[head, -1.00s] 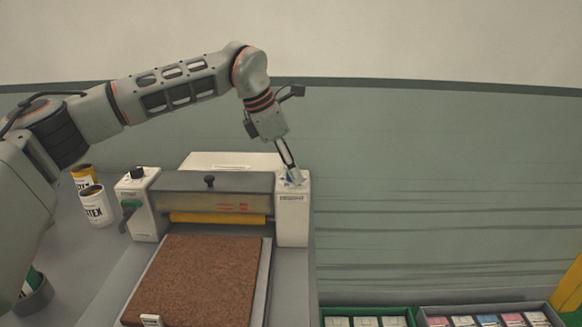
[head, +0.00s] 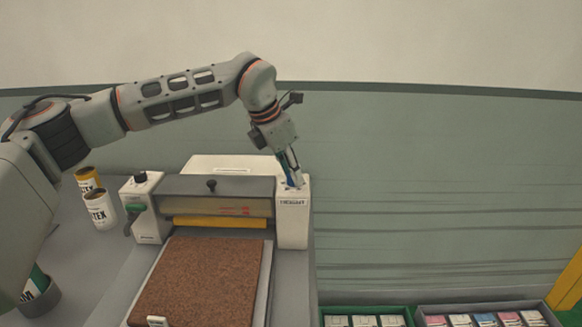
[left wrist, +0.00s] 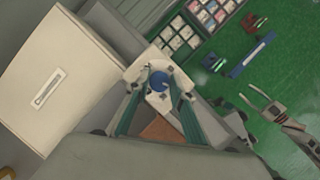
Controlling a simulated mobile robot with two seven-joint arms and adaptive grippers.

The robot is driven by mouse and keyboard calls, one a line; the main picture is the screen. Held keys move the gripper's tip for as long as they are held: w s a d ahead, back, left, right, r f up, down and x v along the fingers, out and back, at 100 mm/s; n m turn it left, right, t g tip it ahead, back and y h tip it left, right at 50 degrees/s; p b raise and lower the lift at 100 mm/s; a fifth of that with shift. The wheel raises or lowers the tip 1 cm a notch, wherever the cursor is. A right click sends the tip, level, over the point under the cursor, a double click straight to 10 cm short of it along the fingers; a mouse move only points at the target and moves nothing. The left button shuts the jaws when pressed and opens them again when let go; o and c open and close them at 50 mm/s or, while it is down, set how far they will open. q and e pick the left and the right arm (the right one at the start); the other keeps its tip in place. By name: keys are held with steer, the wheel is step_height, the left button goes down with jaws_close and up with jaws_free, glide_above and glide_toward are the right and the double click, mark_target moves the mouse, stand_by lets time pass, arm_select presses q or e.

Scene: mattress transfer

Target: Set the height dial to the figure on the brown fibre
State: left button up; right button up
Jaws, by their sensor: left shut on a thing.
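The brown fibre slab (head: 200,285) lies on the bed of a roller machine (head: 220,200), with a small white tag (head: 157,321) at its front edge; no figure on it is readable. The blue height dial (left wrist: 159,82) sits on top of the machine's white right-hand post (head: 293,222). My left gripper (head: 292,182) points down onto that post, its two fingers (left wrist: 158,98) closed against the dial's sides. The dial's scale is too small to read. A grey gripper-like shape (left wrist: 270,112), probably my right gripper, shows at the right of the left wrist view.
The machine's left post (head: 146,215) has a black knob and a green handle. White and yellow cans (head: 99,210) stand left of it. Boxes of coloured packets (head: 485,318) are at the lower right. The wall behind is bare.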

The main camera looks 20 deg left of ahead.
arm_select(q)
steer(key=shift+n+y, duration=0.3)
steer(key=shift+n, duration=0.5)
steer(key=o, duration=1.1)
steer(key=v, duration=1.2)
steer(key=shift+s, duration=0.15)
steer(key=shift+f, duration=0.1)
